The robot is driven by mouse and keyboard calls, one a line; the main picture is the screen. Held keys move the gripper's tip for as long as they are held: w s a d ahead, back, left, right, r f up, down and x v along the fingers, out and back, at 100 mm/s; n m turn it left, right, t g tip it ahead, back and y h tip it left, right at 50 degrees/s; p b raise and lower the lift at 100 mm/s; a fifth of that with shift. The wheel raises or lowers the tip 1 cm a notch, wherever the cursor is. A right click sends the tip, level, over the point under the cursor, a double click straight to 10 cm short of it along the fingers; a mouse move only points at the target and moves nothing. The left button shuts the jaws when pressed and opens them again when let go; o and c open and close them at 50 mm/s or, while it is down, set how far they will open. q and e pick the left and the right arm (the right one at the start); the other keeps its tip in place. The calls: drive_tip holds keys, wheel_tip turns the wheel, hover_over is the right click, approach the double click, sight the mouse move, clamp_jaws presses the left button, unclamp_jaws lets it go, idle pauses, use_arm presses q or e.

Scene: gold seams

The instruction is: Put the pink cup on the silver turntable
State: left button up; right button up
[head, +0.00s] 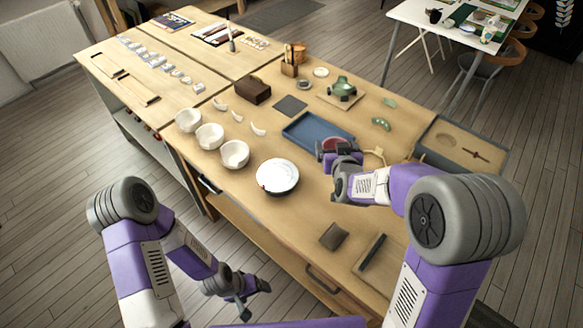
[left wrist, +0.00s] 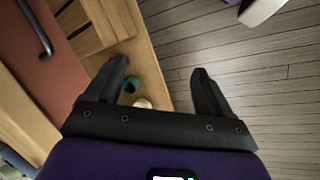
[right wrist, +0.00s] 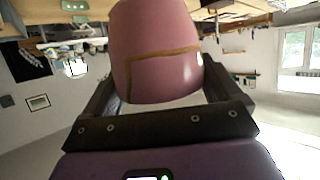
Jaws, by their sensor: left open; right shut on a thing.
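The pink cup (right wrist: 162,55) has gold seams and fills the upper middle of the right wrist view. My right gripper (right wrist: 165,88) is shut on it, one finger on each side. In the head view the right gripper (head: 330,150) is over the near edge of the blue tray, and the cup (head: 336,143) shows only partly there. The silver turntable (head: 277,177) is a round disc with a white top, on the table to the left of the right gripper. My left gripper (left wrist: 158,85) is open and empty, low beside the table's front; it also shows in the head view (head: 254,290).
White bowls (head: 209,136) stand left of the turntable. The blue tray (head: 300,131) lies behind it. A green pot (head: 342,88) stands farther back, and a box (head: 440,150) is at the right. A dark pad (head: 334,236) lies near the front edge.

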use_arm(q)
drive_tip(key=shift+o, duration=1.4)
drive_tip(key=shift+s+a+r, duration=0.1)
drive_tip(key=shift+s+r, duration=0.05)
drive_tip(key=shift+r, duration=0.1)
use_arm(e)
drive_tip(key=w+a+r+m+h, duration=0.1)
drive_tip(key=w+a+r, duration=0.1)
drive_tip(key=w+a, duration=0.2)
use_arm(q)
drive_tip(key=shift+f+b, duration=0.65)
drive_tip(key=shift+f, duration=0.2)
use_arm(e)
drive_tip(key=m+h, duration=0.3)
drive_tip(key=h, duration=0.1)
hover_over(278, 174)
drive_tip(key=shift+g, duration=0.4)
wheel_tip(278, 174, down, 14)
drive_tip(key=shift+r, duration=0.15)
drive_tip(key=o, duration=0.7)
drive_tip(key=shift+f, duration=0.2)
